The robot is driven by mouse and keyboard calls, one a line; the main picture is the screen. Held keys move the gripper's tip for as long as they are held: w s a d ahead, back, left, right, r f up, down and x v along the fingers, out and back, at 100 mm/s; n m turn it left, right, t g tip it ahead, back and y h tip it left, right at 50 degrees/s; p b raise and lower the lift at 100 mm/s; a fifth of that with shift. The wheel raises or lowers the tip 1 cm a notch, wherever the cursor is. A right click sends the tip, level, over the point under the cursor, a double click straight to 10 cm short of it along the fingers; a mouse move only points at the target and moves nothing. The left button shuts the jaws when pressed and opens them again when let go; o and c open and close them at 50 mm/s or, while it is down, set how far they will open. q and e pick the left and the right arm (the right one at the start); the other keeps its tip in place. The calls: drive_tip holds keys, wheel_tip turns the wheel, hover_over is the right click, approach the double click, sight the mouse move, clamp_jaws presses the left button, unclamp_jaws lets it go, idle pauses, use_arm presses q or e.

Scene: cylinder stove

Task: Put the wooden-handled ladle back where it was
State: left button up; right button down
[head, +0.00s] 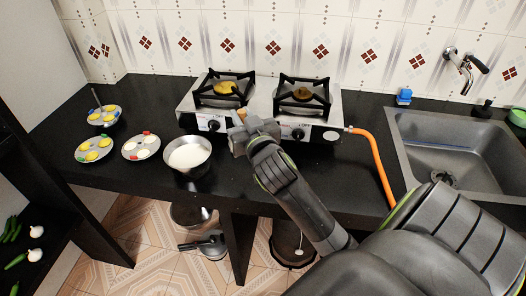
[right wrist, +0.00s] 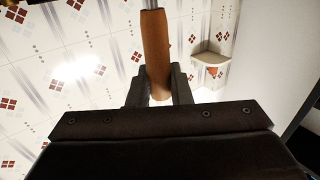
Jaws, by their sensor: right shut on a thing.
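My right gripper (head: 240,122) is in front of the two-burner stove, near its left knob. In the right wrist view the gripper (right wrist: 158,82) is shut on the brown wooden handle (right wrist: 156,45) of the ladle. The handle stands up between the fingers, and a thin metal stem (right wrist: 149,4) leaves its far end at the top edge. In the head view only a small bit of the handle (head: 242,113) shows above the fingers. The ladle's bowl cannot be made out. My left gripper is not in view.
The stove (head: 325,131) has black burner grates. A steel bowl of white batter (head: 188,154) stands left of my gripper, with several plates of food (head: 141,146) beyond it. An orange hose (head: 375,160) runs right of the stove, beside the sink (head: 445,150). The counter's front middle is clear.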

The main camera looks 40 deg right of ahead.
wheel_tip(320, 180, down, 7)
drive_tip(key=shift+b, duration=0.45)
drive_tip(key=shift+f, duration=1.65)
drive_tip(key=shift+b, duration=0.35)
drive_tip(key=shift+f, duration=0.25)
drive_tip(key=c, duration=1.3)
unclamp_jaws()
drive_tip(key=shift+r, duration=0.1)
drive_tip(key=shift+r, duration=0.15)
drive_tip(key=v, duration=1.2)
drive_tip(key=shift+s+b, duration=0.1)
drive_tip(key=shift+b, duration=0.3)
